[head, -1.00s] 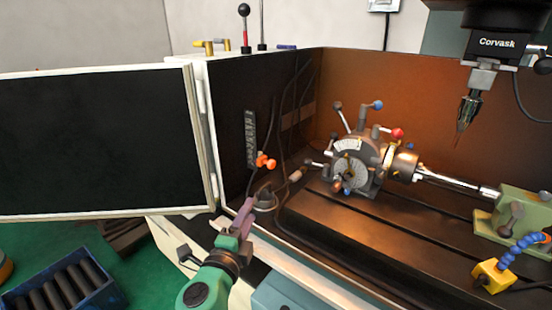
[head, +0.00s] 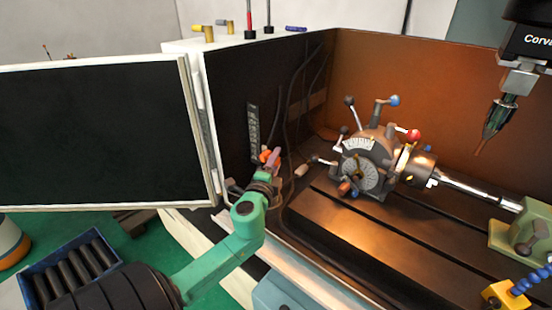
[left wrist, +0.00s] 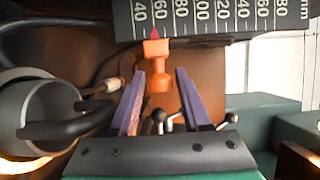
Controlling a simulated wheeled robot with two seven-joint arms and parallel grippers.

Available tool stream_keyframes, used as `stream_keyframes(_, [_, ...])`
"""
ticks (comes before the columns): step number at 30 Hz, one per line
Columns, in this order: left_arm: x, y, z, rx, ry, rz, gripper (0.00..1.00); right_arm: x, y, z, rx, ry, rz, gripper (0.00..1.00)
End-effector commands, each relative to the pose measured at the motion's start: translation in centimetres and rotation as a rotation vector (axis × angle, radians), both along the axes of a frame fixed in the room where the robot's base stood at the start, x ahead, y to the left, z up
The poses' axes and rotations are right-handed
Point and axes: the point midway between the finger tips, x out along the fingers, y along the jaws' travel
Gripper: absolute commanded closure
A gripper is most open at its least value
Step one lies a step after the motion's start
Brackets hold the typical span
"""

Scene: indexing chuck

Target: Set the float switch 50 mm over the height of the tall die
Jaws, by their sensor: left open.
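The float switch, an orange slider (left wrist: 158,62) with a red pointer, sits on a dark scale (left wrist: 225,14) with white millimetre marks. In the head view the scale (head: 253,128) hangs on the enclosure's dark left wall, and the orange slider (head: 265,154) is partly hidden by my gripper. My left gripper (left wrist: 160,74) is open, its purple fingers on either side of the orange knob with gaps showing. It also shows in the head view (head: 271,161). I cannot make out a tall die. My right gripper is out of view.
The indexing chuck (head: 365,165) with its levers stands on the slotted table to the right. A spindle (head: 500,115) hangs above. Dark cables run along the wall beside the scale. An open door (head: 95,135) is at left, and a blue crate (head: 70,270) below it.

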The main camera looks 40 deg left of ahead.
Motion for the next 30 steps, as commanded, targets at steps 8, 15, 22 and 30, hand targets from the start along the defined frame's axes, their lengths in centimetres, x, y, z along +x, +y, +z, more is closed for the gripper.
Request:
stream_keyframes(8, [0.23, 0.09, -0.06, 0.0, 0.001, -0.001, 0.6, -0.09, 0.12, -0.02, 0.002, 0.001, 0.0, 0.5])
stream_keyframes(15, [0.2, 0.07, -0.07, 0.0, 0.001, -0.001, 1.0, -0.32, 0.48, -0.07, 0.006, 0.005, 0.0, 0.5])
stream_keyframes(22, [0.2, 0.05, -0.08, 0.0, 0.001, -0.001, 1.0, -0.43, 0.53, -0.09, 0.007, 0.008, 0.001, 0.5])
stream_keyframes(30, [0.19, 0.04, -0.1, 0.0, 0.001, -0.001, 1.0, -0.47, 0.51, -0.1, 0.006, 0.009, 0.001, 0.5])
